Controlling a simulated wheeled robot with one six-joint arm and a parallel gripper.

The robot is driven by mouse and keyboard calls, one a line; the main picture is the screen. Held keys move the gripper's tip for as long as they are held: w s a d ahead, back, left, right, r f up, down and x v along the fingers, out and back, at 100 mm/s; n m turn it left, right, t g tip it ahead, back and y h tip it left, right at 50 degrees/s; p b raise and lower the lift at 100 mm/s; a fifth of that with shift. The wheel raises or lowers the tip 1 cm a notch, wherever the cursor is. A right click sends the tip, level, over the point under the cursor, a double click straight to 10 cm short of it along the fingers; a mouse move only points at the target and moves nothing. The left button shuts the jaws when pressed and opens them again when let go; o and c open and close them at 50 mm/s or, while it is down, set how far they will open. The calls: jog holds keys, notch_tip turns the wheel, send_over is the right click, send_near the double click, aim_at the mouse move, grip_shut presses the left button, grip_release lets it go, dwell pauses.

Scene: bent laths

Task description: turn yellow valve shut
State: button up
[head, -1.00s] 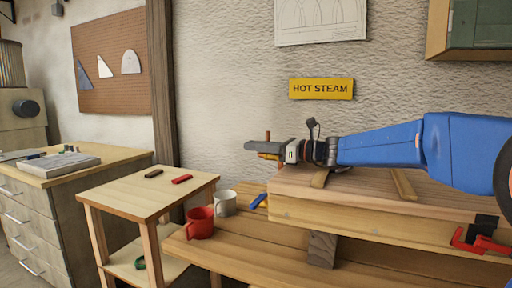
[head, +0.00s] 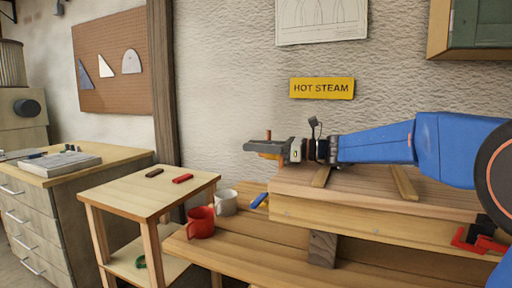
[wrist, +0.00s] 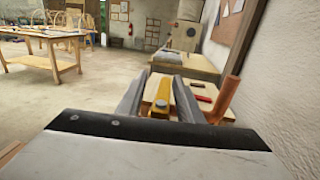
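The yellow valve handle (wrist: 163,97) shows in the wrist view as a flat yellow lever with a grey bolt head at its near end. My gripper (wrist: 161,85) has one finger on each side of the lever, with visible gaps, so it looks open around it. In the head view my gripper (head: 255,147) points left in front of the wall and hides most of the valve. A copper pipe (wrist: 222,100) stands just right of the fingers; its top (head: 268,134) shows above my gripper in the head view.
A wooden bench (head: 380,212) lies under my arm. A red mug (head: 200,223), a white mug (head: 225,203) and a blue item (head: 259,200) stand left of its raised part. A small table (head: 140,192) is farther left. A HOT STEAM sign (head: 321,88) hangs above.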

jog(key=v, duration=1.7)
jog(key=shift+d, duration=0.25)
